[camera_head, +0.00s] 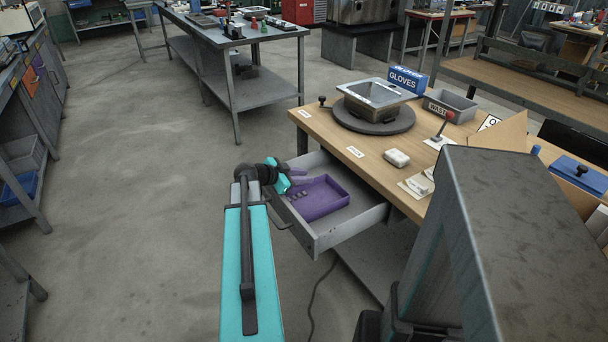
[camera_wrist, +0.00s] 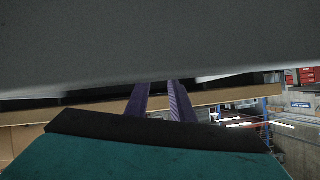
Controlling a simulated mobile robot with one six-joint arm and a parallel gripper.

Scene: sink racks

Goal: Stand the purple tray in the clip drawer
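The purple tray (camera_head: 342,188) lies flat in the open grey drawer (camera_head: 352,228) under the wooden bench, with a few small dark pieces in it. My gripper (camera_head: 298,173) is at the drawer's left side, beside the tray's far-left end. It seems apart from the tray, though contact is hard to tell. In the wrist view its two purple fingers (camera_wrist: 160,103) stand apart with a narrow gap and nothing visible between them. Their tips run out of sight behind a grey surface (camera_wrist: 150,40) that fills the upper part. The tray cannot be made out in the wrist view.
The wooden bench (camera_head: 330,128) carries a round dark turntable (camera_head: 399,127) with a metal basin (camera_head: 375,93), a grey waste bin (camera_head: 450,105), a blue gloves box (camera_head: 407,79) and a white block (camera_head: 396,158). Open floor (camera_head: 150,200) lies left of the drawer.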

